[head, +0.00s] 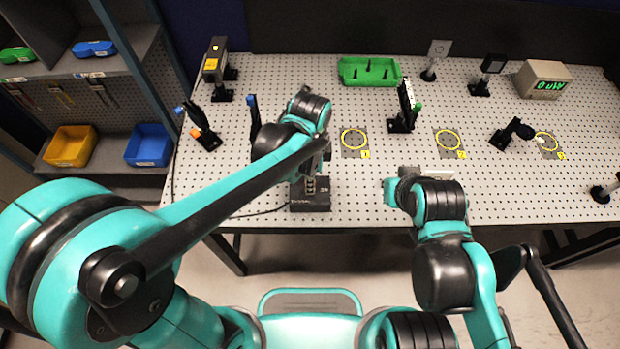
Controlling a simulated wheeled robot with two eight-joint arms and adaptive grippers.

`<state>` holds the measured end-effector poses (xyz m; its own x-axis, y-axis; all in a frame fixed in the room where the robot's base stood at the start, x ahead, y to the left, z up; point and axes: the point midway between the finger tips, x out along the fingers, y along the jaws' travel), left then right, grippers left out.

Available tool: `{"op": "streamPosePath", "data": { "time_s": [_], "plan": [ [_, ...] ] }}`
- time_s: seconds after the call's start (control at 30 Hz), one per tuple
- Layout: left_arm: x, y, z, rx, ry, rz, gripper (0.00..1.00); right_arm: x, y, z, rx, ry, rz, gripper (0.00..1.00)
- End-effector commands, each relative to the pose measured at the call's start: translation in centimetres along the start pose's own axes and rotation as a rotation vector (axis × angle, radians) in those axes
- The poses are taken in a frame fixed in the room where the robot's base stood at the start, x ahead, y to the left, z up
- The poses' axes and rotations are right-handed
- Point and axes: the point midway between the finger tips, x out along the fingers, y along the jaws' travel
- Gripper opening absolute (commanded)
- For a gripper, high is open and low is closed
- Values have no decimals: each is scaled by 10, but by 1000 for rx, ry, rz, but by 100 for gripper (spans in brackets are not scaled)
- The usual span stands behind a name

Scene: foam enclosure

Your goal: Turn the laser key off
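A small black box (310,203) with pale markings stands near the front edge of the table, left of centre. It looks like the laser's control unit, but I cannot make out the key on it. My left gripper (322,168) points down just behind and above the box. My own arm hides most of its fingers, so I cannot tell whether it touches the box or grips anything. My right gripper (392,190) is over the front edge of the table, right of the box and apart from it. Its fingers are too unclear to read.
The perforated table (240,190) carries optical mounts, including a mirror post (404,108), a green tray (369,71) and a power meter (543,80) with green digits. Yellow rings (448,141) mark spots. Shelves with bins (70,146) stand at left. A cable crosses the left side.

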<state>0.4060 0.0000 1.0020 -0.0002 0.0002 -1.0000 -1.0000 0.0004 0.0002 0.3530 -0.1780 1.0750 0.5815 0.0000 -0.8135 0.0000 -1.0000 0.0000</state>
Motion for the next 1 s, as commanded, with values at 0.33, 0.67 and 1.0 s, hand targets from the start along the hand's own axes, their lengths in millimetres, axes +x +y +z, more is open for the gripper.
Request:
{"op": "streamPosePath", "data": {
  "time_s": [0.33, 0.67, 1.0],
  "plan": [
    [0, 0, 0, -3, 0, 0, 0, 0, 0, 0, 0, 0, 0, 0],
    [-1, 0, 0, -106, 0, 0, 0, -1, 0, -1, 0, 0, 0, 0],
    [-1, 0, 0, -393, 0, 0, 0, -4, 0, -3, 0, 0, 0, 0]
  ]
}}
